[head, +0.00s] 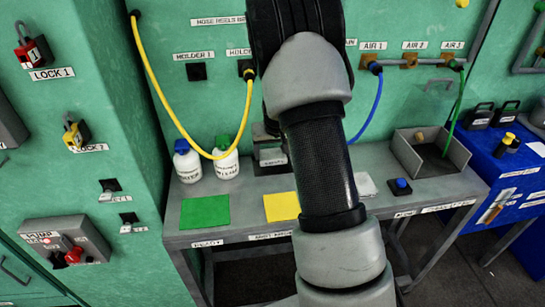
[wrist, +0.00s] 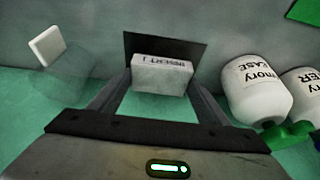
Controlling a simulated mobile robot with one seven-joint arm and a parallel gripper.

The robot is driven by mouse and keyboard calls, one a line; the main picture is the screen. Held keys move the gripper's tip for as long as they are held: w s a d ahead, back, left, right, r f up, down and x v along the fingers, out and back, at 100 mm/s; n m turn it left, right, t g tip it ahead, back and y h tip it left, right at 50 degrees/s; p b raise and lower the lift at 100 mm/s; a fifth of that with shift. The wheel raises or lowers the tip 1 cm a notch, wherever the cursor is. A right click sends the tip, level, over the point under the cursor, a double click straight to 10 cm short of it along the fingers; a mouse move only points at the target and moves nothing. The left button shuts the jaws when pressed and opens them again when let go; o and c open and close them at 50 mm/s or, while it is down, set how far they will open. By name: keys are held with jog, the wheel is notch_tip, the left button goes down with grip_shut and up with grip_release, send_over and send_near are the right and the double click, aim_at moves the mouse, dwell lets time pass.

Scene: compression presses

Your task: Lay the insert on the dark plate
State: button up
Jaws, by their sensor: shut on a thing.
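In the wrist view, my gripper (wrist: 161,84) is shut on the insert (wrist: 162,75), a pale grey block with its name printed on the side facing the camera. The fingers stand on either side of the block. The dark plate (wrist: 134,43), a flat black square, shows beyond and around the insert. The insert covers much of it. I cannot tell whether the insert touches the plate. In the head view, my arm hides most of this spot, and the insert and plate are not clear there.
White bottles (head: 227,163) stand close to the left of my gripper in the head view. A green mat (head: 205,211) and yellow mat (head: 281,206) lie at the table's front. A grey open bin (head: 430,157) and a blue button (head: 401,186) are to the right. A yellow hose (head: 158,84) hangs above.

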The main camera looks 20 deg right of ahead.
jog(key=shift+f, duration=0.8)
jog(key=shift+f, duration=0.15)
jog(key=o, duration=1.4)
jog(key=shift+c, duration=0.2)
